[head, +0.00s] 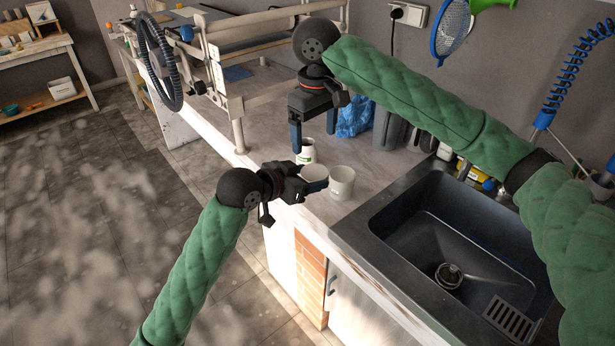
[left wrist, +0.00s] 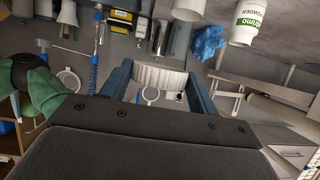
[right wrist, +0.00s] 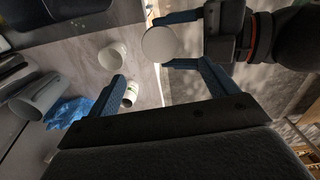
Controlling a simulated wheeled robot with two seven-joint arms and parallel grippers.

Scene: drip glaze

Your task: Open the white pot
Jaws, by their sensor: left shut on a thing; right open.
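My left gripper (head: 311,180) is shut on a white pot (head: 314,172) at the counter's front edge. In the right wrist view the pot (right wrist: 159,43) shows a flat, pale round top, which looks like a lid. In the left wrist view its ribbed pale side (left wrist: 160,77) fills the space between the fingers. My right gripper (head: 314,141) is open and empty, pointing down above and behind the held pot. In the right wrist view the pot lies beyond and between its fingertips.
A white cup (head: 342,184) stands just right of the held pot. A white jar with a green label (head: 306,151) stands behind it. A blue bag (head: 354,117) and grey containers (head: 388,128) are farther back. A dark sink (head: 455,245) lies to the right.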

